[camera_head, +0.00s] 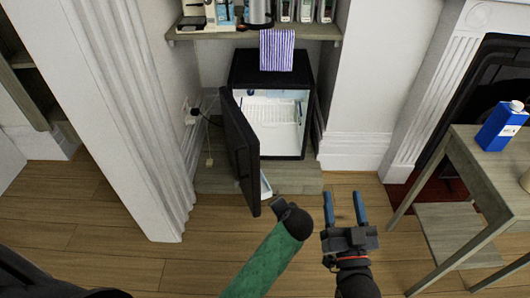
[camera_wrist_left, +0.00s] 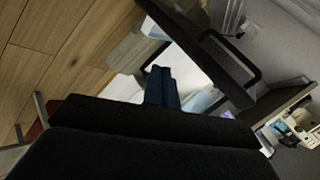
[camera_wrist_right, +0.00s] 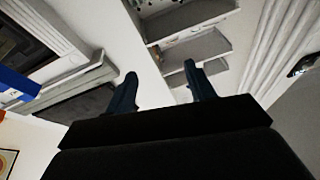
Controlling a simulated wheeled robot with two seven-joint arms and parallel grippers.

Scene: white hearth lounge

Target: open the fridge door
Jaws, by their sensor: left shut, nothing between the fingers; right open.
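The small black fridge (camera_head: 273,68) stands on a low wooden platform below a shelf. Its white interior with racks shows. The fridge door (camera_head: 240,145) stands wide open, swung out to the left and toward me, nearly edge-on. My left gripper (camera_wrist_left: 160,74) is shut and empty in the left wrist view, in front of dark-edged, pale surfaces that look like the fridge. I cannot make out its fingers in the head view. My right gripper (camera_head: 343,197) is open and empty above the floor, right of the door and apart from it. Its spread fingers show in the right wrist view (camera_wrist_right: 160,72).
A green cylinder with a dark rounded end (camera_head: 265,265) rises at bottom centre. A wooden table (camera_head: 465,145) with a blue carton (camera_head: 502,126) stands at right. A white fluted pillar (camera_head: 135,120) is at left.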

